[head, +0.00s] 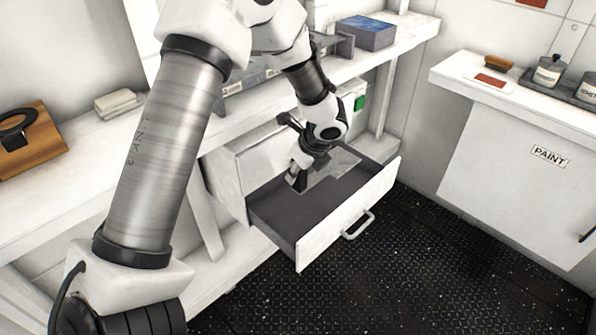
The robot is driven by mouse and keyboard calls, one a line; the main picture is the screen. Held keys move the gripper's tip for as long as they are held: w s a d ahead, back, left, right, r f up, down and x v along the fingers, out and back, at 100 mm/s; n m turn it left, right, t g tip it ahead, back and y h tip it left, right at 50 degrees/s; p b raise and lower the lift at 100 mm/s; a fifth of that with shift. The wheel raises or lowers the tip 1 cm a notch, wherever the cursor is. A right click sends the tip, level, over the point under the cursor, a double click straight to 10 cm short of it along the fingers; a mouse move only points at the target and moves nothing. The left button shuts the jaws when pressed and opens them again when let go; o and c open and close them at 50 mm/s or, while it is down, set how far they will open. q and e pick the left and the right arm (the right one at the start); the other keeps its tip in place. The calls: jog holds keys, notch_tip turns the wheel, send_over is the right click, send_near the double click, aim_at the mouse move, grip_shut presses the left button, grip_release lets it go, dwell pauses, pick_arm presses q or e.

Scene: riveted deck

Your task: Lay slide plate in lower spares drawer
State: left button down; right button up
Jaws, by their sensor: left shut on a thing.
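The lower spares drawer (345,222) is pulled open below the bench, with a white front, a bar handle and a dark grey inside. My left gripper (298,181) reaches down into the drawer's opening toward its rear left part. It is shut on the slide plate (338,168), a thin light grey metal piece that shows beside and behind the fingers. The gripper hides part of the plate. I cannot tell whether the plate touches the drawer floor. My right gripper is not in view.
The bench (75,150) above carries a wooden block (30,140), a pale stack (118,103) and a blue box (366,33). A white counter marked PAINT (549,156) stands at right, with pots on it. The drawer's front part is bare. The dark deck (400,270) in front is clear.

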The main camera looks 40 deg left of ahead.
pick_arm(q)
jog(key=shift+s+r, duration=0.1)
jog(key=shift+r, duration=0.05)
notch_tip(320, 180, down, 14)
jog(key=b, duration=0.9)
jog(key=shift+f, duration=0.6)
jog(key=c, duration=0.8)
grip_release()
jog(key=shift+o, duration=0.2)
jog(key=v, duration=1.2)
